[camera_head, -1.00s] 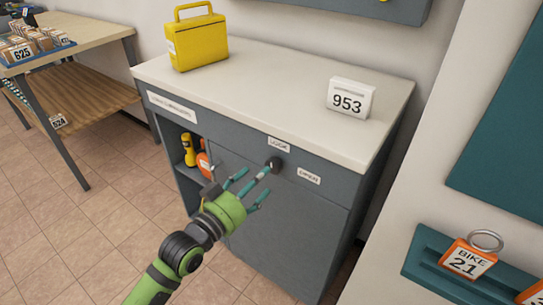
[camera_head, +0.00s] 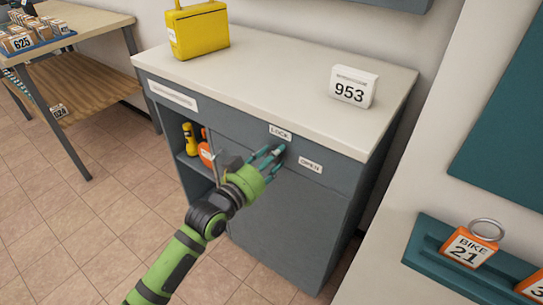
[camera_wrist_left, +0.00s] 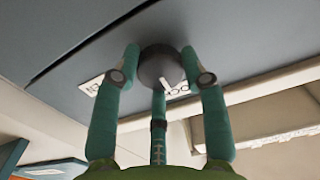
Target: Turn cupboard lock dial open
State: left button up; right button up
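The lock dial (camera_wrist_left: 160,64) is a round dark knob with a white pointer mark, on the front of the grey cupboard (camera_head: 290,220). A "LOCK" label (camera_head: 280,132) sits just above it and an "OPEN" label (camera_head: 311,165) to its right. My left gripper (camera_head: 275,156) is at the dial and mostly covers it in the head view. In the left wrist view its teal fingers surround the dial, one on each side and one below, with the tips appearing against its rim. My right gripper is not in view.
The cupboard's pale top carries a yellow box (camera_head: 198,32) and a white "953" sign (camera_head: 352,87). An open shelf at the left holds a yellow item (camera_head: 190,139) and an orange item (camera_head: 206,152). A teal rack (camera_head: 423,255) with bike tags is at right.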

pick_arm(q)
jog(key=shift+r+m, duration=0.3)
jog(key=shift+r, duration=0.1)
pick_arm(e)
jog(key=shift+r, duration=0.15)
pick_arm(q)
jog(key=shift+r+m+p, duration=0.1)
jog(key=shift+m+p, duration=0.4)
jog(key=shift+m, duration=0.1)
jog(key=m+p, duration=0.2)
jog(key=m, duration=0.4)
jog(key=shift+d+r+p, duration=0.1)
jog(key=shift+p, duration=0.2)
jog(key=m, duration=0.3)
jog(key=m+p, duration=0.1)
jog(key=m, duration=0.6)
jog(key=shift+s+d+f+p, duration=0.15)
jog(key=shift+d+f+p, duration=0.05)
jog(key=shift+f+p, duration=0.2)
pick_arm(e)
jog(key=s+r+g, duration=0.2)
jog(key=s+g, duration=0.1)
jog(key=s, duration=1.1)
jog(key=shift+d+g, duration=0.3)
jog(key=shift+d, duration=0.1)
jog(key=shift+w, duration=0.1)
pick_arm(q)
jog(key=shift+f, duration=0.1)
